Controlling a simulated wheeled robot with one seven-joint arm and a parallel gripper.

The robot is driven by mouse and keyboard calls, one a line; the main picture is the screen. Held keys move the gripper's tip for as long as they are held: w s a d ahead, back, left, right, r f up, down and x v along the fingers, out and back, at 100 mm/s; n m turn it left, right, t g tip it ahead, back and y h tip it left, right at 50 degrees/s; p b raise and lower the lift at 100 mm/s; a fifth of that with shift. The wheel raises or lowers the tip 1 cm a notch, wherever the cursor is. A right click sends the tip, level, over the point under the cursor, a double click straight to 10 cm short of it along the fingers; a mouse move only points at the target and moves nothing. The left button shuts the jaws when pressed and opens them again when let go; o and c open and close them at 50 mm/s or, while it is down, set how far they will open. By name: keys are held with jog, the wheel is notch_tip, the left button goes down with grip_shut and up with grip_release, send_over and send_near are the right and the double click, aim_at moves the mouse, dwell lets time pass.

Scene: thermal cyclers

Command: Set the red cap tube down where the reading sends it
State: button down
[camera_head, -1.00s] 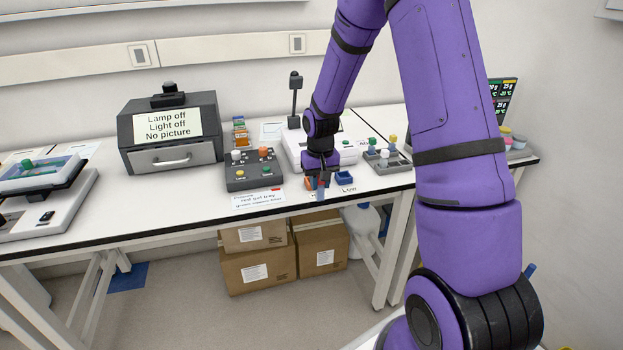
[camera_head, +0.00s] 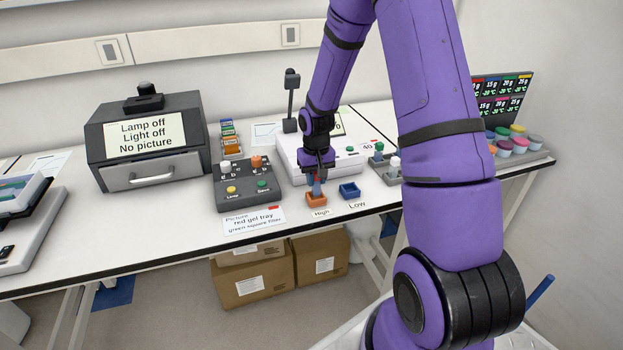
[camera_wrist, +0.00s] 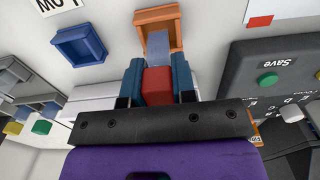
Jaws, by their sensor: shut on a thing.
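My gripper (camera_head: 316,172) is shut on the red cap tube (camera_wrist: 157,86). In the wrist view the red cap sits between the two blue fingertips (camera_wrist: 157,82), and the pale blue tube body points toward the orange tray (camera_wrist: 153,18). In the head view the tube (camera_head: 316,188) is roughly upright at the orange tray (camera_head: 316,200), labelled High. Its lower end overlaps the tray; I cannot tell whether it touches the tray floor. The empty blue tray (camera_head: 349,191), labelled Low, is just right and also shows in the wrist view (camera_wrist: 80,46).
A grey button box (camera_head: 247,185) stands left of the orange tray. A white instrument (camera_head: 290,160) is behind my gripper, its display largely hidden by my arm. A rack of coloured caps (camera_head: 393,170) is at right. A grey imaging box (camera_head: 150,145) reads "Lamp off".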

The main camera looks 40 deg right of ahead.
jog(key=shift+f, duration=0.8)
jog(key=shift+f, duration=0.15)
jog(key=c, duration=0.9)
grip_release()
jog(key=shift+c, duration=0.2)
